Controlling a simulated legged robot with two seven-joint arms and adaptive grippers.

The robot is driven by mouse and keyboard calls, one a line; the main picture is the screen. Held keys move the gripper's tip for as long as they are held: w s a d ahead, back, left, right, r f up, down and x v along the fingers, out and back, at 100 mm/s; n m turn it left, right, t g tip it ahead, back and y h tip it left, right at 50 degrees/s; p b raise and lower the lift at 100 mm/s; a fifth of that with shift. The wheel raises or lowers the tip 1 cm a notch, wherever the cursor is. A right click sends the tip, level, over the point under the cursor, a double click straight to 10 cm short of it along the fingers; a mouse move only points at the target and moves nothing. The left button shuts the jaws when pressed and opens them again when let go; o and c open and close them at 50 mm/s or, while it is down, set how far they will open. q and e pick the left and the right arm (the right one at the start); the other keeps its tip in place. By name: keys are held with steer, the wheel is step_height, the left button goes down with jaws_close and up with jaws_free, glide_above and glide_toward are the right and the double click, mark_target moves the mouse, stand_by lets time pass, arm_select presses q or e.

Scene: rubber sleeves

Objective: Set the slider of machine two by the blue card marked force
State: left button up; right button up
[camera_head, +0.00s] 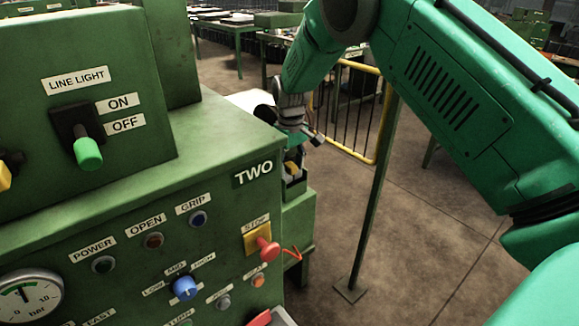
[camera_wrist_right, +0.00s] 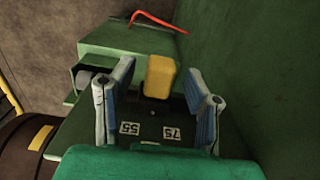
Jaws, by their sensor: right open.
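The yellow slider knob (camera_wrist_right: 160,76) sits on a dark scale plate on the side of machine two. The labels 55 (camera_wrist_right: 130,128) and 75 (camera_wrist_right: 172,133) appear upside down in the wrist view. In the head view the knob (camera_head: 292,168) shows just past the green cabinet of machine two (camera_head: 215,142). My right gripper (camera_wrist_right: 159,68) is open, with one blue-padded finger on each side of the knob and visible gaps between. In the head view the gripper (camera_head: 306,135) hangs above the knob, partly hidden. My left gripper and the blue card are in neither view.
The cabinet front carries a red stop button (camera_head: 267,249), a blue selector knob (camera_head: 185,288) and a gauge (camera_head: 28,296). The green line light lever (camera_head: 88,153) is above. A green post and yellow railing (camera_head: 383,125) stand right of the machine, with open floor around them.

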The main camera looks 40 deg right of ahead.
step_height(320, 180, up, 12)
steer(key=shift+f, duration=0.15)
steer(key=shift+w, duration=0.1)
stand_by(0.4)
steer(key=shift+f, duration=0.15)
